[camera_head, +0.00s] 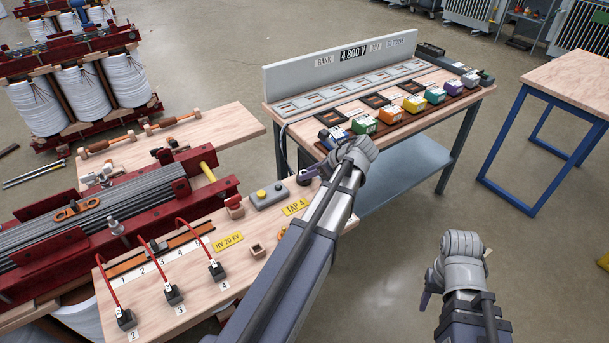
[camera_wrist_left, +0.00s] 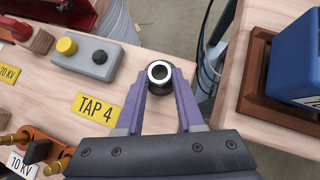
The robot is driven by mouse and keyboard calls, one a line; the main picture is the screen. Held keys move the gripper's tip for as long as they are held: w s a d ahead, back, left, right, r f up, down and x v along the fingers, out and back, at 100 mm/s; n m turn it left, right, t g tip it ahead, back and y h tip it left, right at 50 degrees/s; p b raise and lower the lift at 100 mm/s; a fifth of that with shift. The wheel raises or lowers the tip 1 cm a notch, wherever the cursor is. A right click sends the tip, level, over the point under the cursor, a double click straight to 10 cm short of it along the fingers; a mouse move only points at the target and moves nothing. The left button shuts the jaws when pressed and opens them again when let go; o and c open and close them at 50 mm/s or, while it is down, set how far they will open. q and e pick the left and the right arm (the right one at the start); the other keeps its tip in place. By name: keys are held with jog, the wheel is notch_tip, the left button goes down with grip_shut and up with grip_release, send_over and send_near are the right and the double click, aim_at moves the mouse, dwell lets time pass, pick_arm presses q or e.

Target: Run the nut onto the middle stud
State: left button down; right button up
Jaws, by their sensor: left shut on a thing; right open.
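My left gripper (camera_head: 306,172) reaches over the far right end of the wooden bench. In the left wrist view, its purple fingers (camera_wrist_left: 160,80) are shut on a dark round piece with a bright metal ring (camera_wrist_left: 160,71), which looks like the nut. It is above or at the bench edge; the gap below is unclear.
A TAP 4 plate (camera_wrist_left: 97,108) and a grey button box (camera_wrist_left: 87,58) lie near the left gripper. A back table holds several coloured blocks (camera_head: 389,114). Red leads run to black plugs (camera_head: 172,294) at the front left. My left arm covers part of the bench.

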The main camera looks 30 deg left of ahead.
pick_arm(q)
jog(key=shift+r, duration=0.1)
pick_arm(e)
jog(key=shift+r, duration=0.1)
dwell(0.5)
pick_arm(q)
jog(key=shift+r+p, duration=2.65)
jog(key=shift+p, duration=0.15)
pick_arm(e)
jog(key=shift+r, duration=2.65)
